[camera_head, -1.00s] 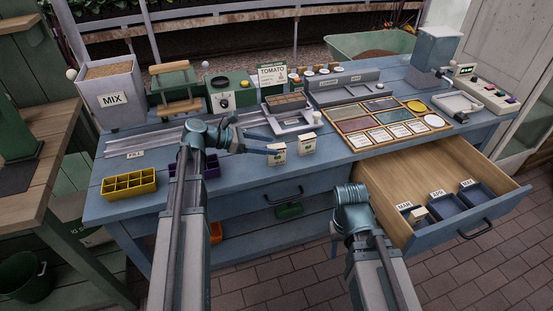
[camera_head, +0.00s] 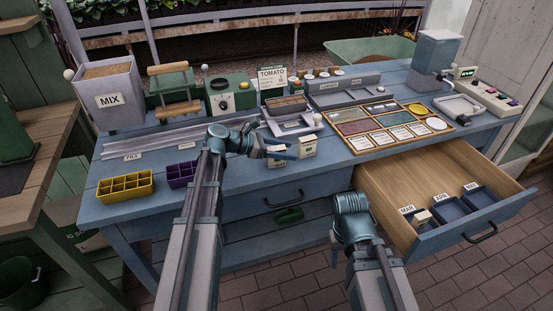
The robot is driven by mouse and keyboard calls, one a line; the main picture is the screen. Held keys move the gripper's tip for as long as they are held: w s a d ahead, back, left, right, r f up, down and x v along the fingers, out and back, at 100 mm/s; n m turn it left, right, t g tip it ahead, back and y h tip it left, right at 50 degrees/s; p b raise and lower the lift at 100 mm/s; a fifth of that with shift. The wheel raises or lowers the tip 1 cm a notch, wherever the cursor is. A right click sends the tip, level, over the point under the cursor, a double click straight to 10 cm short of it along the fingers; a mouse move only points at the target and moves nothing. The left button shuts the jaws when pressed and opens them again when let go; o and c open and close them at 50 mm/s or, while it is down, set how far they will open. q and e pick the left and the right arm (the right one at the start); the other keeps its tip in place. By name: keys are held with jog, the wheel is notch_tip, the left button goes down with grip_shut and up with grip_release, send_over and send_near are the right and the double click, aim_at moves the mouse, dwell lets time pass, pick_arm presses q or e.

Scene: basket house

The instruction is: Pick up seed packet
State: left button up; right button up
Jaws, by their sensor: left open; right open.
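Another pale packet (camera_head: 424,217) lies in the drawer's MAR bin. My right gripper (camera_head: 335,257) is low in front of the table, left of the open drawer. Its wrist and arm hide most of it.
The wooden drawer (camera_head: 410,170) is pulled out at the right, with labelled bins. A yellow pot tray (camera_head: 125,186) and a purple one (camera_head: 180,175) stand at the left front. A TOMATO card (camera_head: 272,78) and a sorting board (camera_head: 385,128) are behind.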

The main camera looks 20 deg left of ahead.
pick_arm(q)
grip_shut()
jog(key=shift+r, duration=0.15)
jog(key=shift+r+p, duration=0.55)
jog(key=shift+p, duration=0.1)
notch_tip(320, 180, up, 3)
jog(key=p, duration=0.3)
jog(key=s+d, duration=0.9)
jog(key=s, duration=0.3)
jog(key=shift+s+d+r+p, duration=0.3)
jog(key=shift+s+d+p, duration=0.05)
jog(key=shift+s+d, duration=0.05)
